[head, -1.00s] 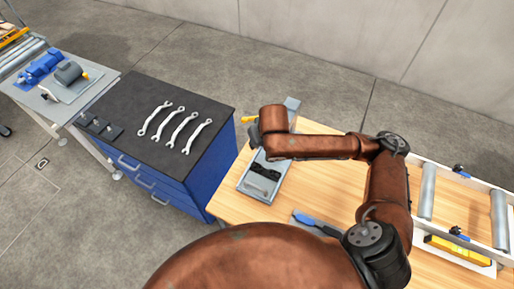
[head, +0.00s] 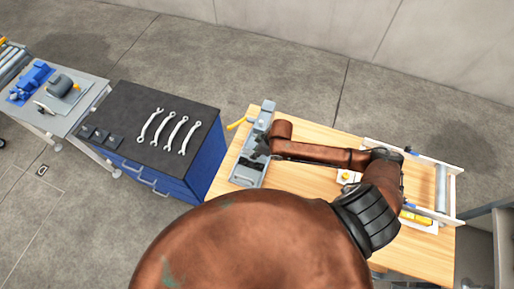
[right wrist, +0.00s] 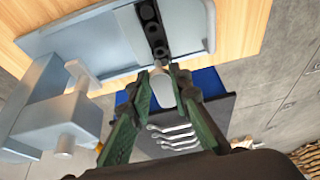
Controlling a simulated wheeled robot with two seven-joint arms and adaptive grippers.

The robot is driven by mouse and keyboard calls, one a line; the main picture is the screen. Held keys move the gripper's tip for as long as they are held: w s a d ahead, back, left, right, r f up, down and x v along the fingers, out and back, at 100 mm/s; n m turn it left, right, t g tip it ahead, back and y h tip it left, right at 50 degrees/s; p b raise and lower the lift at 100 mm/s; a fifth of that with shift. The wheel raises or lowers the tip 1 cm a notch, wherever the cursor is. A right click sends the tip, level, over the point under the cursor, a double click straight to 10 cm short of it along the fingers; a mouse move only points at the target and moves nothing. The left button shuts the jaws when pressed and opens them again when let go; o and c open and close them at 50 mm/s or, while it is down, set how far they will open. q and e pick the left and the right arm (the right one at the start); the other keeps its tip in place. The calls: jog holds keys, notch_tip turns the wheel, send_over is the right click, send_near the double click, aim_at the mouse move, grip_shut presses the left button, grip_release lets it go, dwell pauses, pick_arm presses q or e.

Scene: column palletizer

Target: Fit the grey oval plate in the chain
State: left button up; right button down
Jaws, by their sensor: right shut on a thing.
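The grey oval plate (right wrist: 162,90) is between the fingertips of my right gripper (right wrist: 160,76) in the right wrist view. My right gripper is shut on it. The black chain (right wrist: 152,28) lies in a grey tray fixture (right wrist: 95,42), and its near end is close to the fingertips. I cannot tell whether the plate touches the chain. In the head view my right gripper (head: 262,147) is over the grey fixture (head: 246,174), and the plate and chain cannot be made out there. My left gripper is not in view.
A grey vise-like block (right wrist: 62,115) stands beside the fingers; its yellow handle (head: 237,123) shows in the head view. The fixture is on a wooden table (head: 307,187). A blue cabinet (head: 196,166) with several wrenches stands left. A roller frame (head: 441,187) stands right.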

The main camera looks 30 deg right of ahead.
jog(key=shift+s+d+f, duration=0.1)
jog(key=shift+s+f, duration=0.05)
jog(key=shift+s, duration=0.1)
jog(key=b, duration=0.8)
send_over(254, 164)
jog(key=d, duration=0.1)
jog(key=f, duration=0.4)
jog(key=s+f, duration=0.1)
jog(key=f, duration=0.2)
jog(key=shift+r, duration=0.1)
jog(key=shift+p, duration=0.55)
jog(key=shift+s+f, duration=0.1)
jog(key=shift+f, duration=1.1)
dwell(1.2)
jog(key=c, duration=2)
grip_release()
jog(key=shift+c, duration=0.2)
jog(key=o, duration=0.4)
jog(key=shift+c, duration=0.2)
jog(key=shift+r, duration=0.1)
